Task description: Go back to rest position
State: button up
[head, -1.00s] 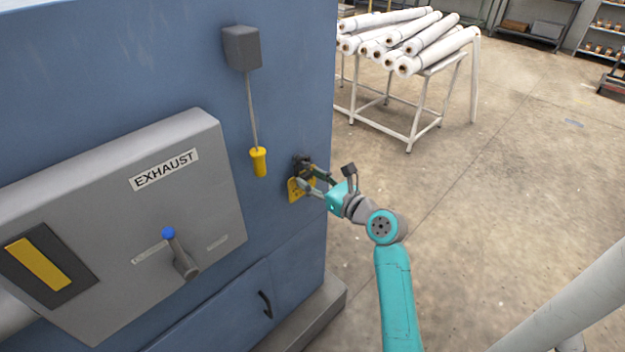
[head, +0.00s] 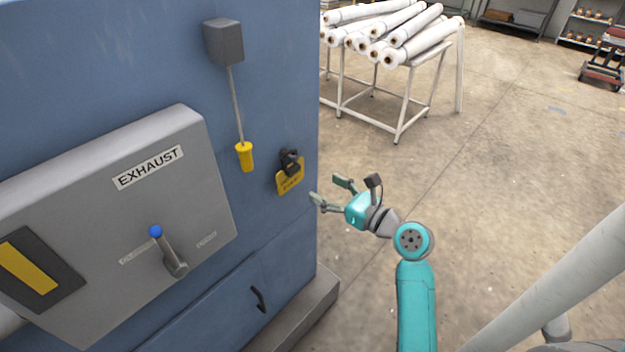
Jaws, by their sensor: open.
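My gripper (head: 328,191) is open and empty, in front of the right edge of the blue machine (head: 280,60). Its fingers point left toward the machine and stand apart from it. A black knob (head: 290,162) with a yellow tag (head: 290,178) is on the machine's face, just left of and above my fingertips. My gripper does not touch it.
A grey exhaust box (head: 200,190) with a blue-tipped lever (head: 165,250) is on the machine. A yellow-handled pull rod (head: 244,156) hangs above. A rack (head: 400,122) of white rolls (head: 420,42) stands behind.

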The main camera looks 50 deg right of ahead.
jog(key=shift+s, duration=1.45)
jog(key=s+a+f+n+g+h, duration=0.3)
jog(key=s+a+f+n, duration=0.8)
jog(key=a+f, duration=0.4)
jog(key=s+a+r+n+y, duration=0.1)
jog(key=s+a+n, duration=0.3)
jog(key=s+n, duration=0.5)
jog(key=s+a+r+n+y, duration=0.1)
jog(key=s+a+r+n, duration=0.2)
jog(key=s+n, duration=0.6)
jog(key=shift+s+a+r+n, duration=0.35)
jog(key=shift+a+n, duration=0.65)
jog(key=shift+n, duration=2.3)
